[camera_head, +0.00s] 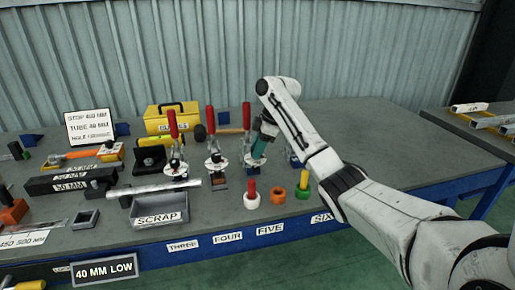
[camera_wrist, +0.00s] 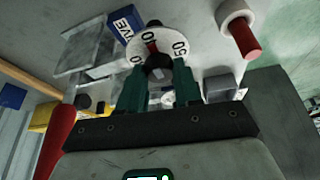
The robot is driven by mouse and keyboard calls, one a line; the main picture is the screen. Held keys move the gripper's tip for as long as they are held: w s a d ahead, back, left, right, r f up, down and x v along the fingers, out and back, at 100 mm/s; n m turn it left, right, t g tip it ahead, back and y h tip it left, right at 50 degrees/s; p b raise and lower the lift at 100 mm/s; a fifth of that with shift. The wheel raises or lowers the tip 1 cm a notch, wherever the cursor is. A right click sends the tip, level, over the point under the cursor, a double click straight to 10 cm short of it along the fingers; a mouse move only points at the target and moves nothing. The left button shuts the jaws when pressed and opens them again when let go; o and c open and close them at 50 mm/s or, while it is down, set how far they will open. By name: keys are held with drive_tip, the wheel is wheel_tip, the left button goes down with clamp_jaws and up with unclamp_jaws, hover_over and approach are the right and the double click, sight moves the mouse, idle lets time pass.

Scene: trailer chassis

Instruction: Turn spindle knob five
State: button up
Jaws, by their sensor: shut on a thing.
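In the wrist view, the spindle knob (camera_wrist: 158,70) is a dark round knob in front of a white dial (camera_wrist: 166,42) with black numbers, including 50. A red mark shows on the dial just above the knob. A blue label (camera_wrist: 124,27), partly cut off and ending in "VE", lies beside the dial. My gripper (camera_wrist: 160,85) has its two dark green fingers shut on the knob, one on each side. In the head view, my gripper (camera_head: 261,146) is at the bench behind the FIVE label (camera_head: 270,229); my gripper and arm hide the knob there.
Several red-handled clamps stand close left of my gripper, the nearest with an upright red handle (camera_head: 246,117). A red-pinned white ring (camera_head: 252,197), an orange ring (camera_head: 278,196) and a yellow-and-green piece (camera_head: 303,185) stand in front. The bench's right part (camera_head: 420,155) is clear.

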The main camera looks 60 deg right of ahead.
drive_tip(key=shift+r+m+p, duration=0.1)
drive_tip(key=shift+m+p, duration=0.3)
drive_tip(key=shift+p, duration=0.2)
drive_tip(key=m+p, duration=0.1)
drive_tip(key=p, duration=0.1)
drive_tip(key=m+h+p, duration=0.1)
drive_tip(key=p, duration=0.1)
drive_tip(key=shift+a+r+m, duration=0.15)
drive_tip(key=shift+a+m, duration=0.05)
drive_tip(key=shift+m, duration=0.1)
drive_tip(key=m+h+p, duration=0.1)
drive_tip(key=m+p, duration=0.1)
drive_tip(key=p, duration=0.1)
drive_tip(key=m+h+p, duration=0.1)
drive_tip(key=m+p, duration=0.2)
drive_tip(key=shift+a+m+t, duration=0.15)
drive_tip(key=shift+m+t, duration=0.15)
drive_tip(key=m+h+p, duration=0.2)
drive_tip(key=m+p, duration=0.1)
drive_tip(key=m, duration=0.1)
drive_tip(key=shift+a, duration=0.1)
drive_tip(key=shift+w+f+m+g+h+p, duration=0.15)
drive_tip(key=shift+m+g+h+p, duration=0.25)
drive_tip(key=shift+m, duration=0.85)
drive_tip(key=shift+s+f+m+g+h+p, duration=0.15)
drive_tip(key=shift+m+g+p, duration=0.35)
drive_tip(key=shift+m, duration=0.75)
drive_tip(key=shift+w, duration=0.1)
drive_tip(key=o, duration=1)
drive_tip(key=shift+o, duration=0.2)
